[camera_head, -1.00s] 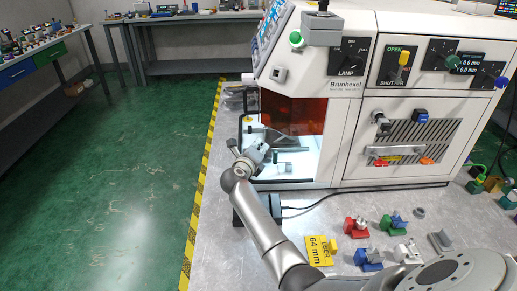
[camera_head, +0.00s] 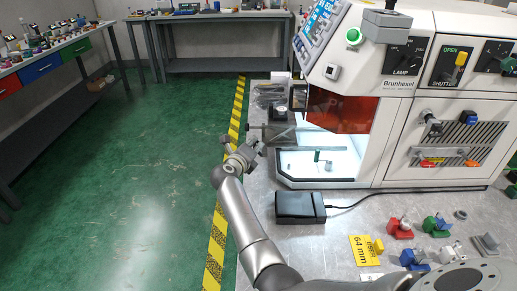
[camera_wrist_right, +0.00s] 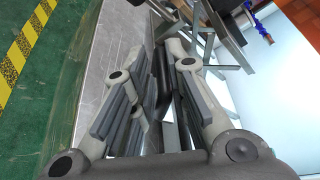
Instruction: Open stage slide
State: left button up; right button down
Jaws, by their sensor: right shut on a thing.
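The white machine (camera_head: 400,100) has a lit chamber behind an orange window (camera_head: 340,110). A grey stage slide (camera_head: 272,130) sticks out to the left of the chamber opening, with a small dark-topped block (camera_head: 280,112) on it. My right gripper (camera_head: 248,152) is at the slide's outer end, left of the chamber. In the right wrist view its fingers (camera_wrist_right: 160,95) close around a dark bar, which seems to be the slide's handle. The exact contact is partly hidden by the fingers. My left gripper is out of view.
A black box (camera_head: 300,207) with a cable lies in front of the chamber. Red, green and blue parts (camera_head: 425,232) and a yellow 64 mm card (camera_head: 365,250) lie to the right. A small green post (camera_head: 317,156) stands inside the chamber.

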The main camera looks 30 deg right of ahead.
jog(key=shift+w+a+r, duration=0.2)
jog(key=shift+r, duration=0.1)
jog(key=c, duration=1.6)
grip_release()
jog(key=shift+o, duration=0.4)
jog(key=shift+s+f, duration=0.1)
